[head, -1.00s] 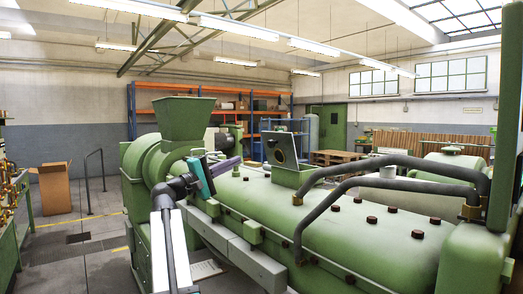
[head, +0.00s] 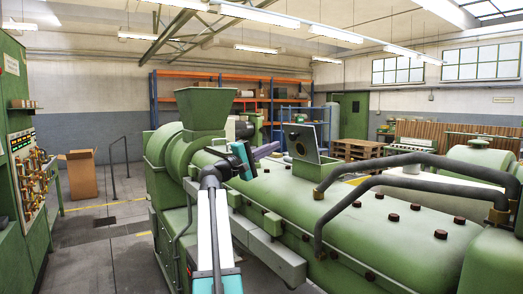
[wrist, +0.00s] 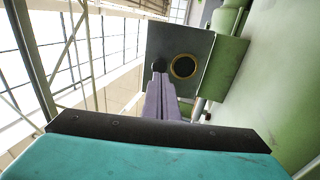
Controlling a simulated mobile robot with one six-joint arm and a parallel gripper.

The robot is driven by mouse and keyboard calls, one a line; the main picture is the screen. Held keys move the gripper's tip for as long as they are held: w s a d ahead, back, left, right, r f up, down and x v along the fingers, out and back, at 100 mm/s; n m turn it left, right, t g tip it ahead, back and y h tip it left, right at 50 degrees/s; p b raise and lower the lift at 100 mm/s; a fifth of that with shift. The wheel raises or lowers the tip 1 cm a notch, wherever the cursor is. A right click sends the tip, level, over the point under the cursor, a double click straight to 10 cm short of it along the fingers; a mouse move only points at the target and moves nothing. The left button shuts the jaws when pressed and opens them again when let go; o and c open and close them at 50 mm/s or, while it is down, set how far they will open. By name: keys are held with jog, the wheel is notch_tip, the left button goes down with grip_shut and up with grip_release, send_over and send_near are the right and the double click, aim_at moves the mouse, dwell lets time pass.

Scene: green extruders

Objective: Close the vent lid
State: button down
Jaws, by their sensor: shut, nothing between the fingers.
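The vent lid (head: 302,142) is a grey square plate with a round port, standing raised and tilted on the green vent box (head: 317,171) on top of the extruder. In the wrist view the lid (wrist: 207,50) fills the upper middle, with a yellow-ringed port (wrist: 184,67) and a dark round knob. My gripper (head: 277,147) is just left of the lid in the head view, its purple fingers shut and empty. In the wrist view the fingertips (wrist: 160,78) overlap the lid beside the port. I cannot tell whether they touch it.
The long green extruder body (head: 390,226) with bolts lies below the vent. Two dark curved pipes (head: 425,160) run to its right. A green hopper (head: 205,108) stands behind my arm. A control panel (head: 30,165) is at the left. Open floor lies between panel and extruder.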

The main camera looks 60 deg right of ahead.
aim_at(291, 138)
jog(key=shift+p+x, duration=1.05)
jog(key=shift+x, duration=1.95)
